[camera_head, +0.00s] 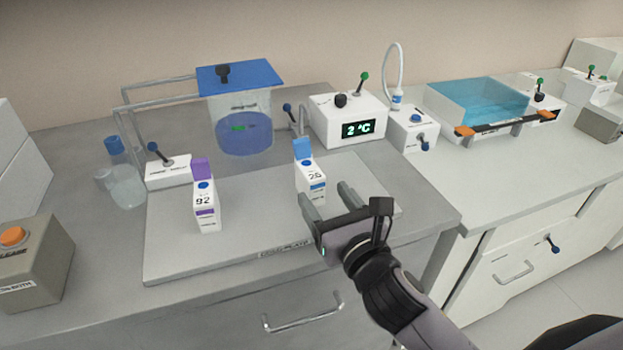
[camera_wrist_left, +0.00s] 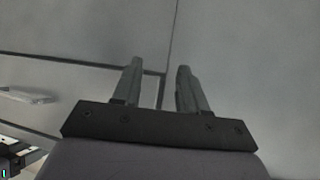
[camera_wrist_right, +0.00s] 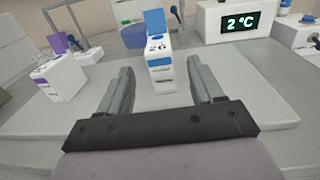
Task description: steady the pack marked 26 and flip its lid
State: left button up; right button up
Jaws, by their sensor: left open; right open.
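The pack marked 26 (camera_head: 312,182) is a small white carton with blue bands, upright on a grey mat (camera_head: 170,250). Its blue lid flap (camera_head: 303,149) stands up from its top; the lid also shows in the right wrist view (camera_wrist_right: 155,21). My right gripper (camera_head: 326,199) is open and low over the mat, just in front of the pack. In the right wrist view the pack (camera_wrist_right: 160,72) appears between the fingers, ungripped. My left gripper (camera_wrist_left: 158,82) is open and empty before a plain grey surface, and is out of the head view.
A white carton marked 92 with purple lid (camera_head: 206,209) stands left on the mat. Behind are a blue-lidded tank (camera_head: 238,108), a 2 °C display box (camera_head: 347,121) and a small lever box (camera_head: 168,172). A bottle (camera_head: 126,185) stands left. The mat between the cartons is clear.

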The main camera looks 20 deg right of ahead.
aim_at(310, 175)
jog(key=shift+w, duration=0.4)
jog(key=shift+w+a+r, duration=0.1)
jog(key=shift+w, duration=0.45)
jog(key=w, duration=0.4)
jog(key=shift+w+a, duration=0.15)
jog(key=shift+a, duration=0.05)
jog(key=shift+w, duration=0.65)
pick_arm(q)
jog(key=shift+s+a+f, duration=0.1)
jog(key=shift+s+f, duration=0.2)
jog(key=shift+f, duration=0.2)
jog(key=shift+w+r, duration=0.1)
pick_arm(e)
jog(key=shift+c, duration=0.3)
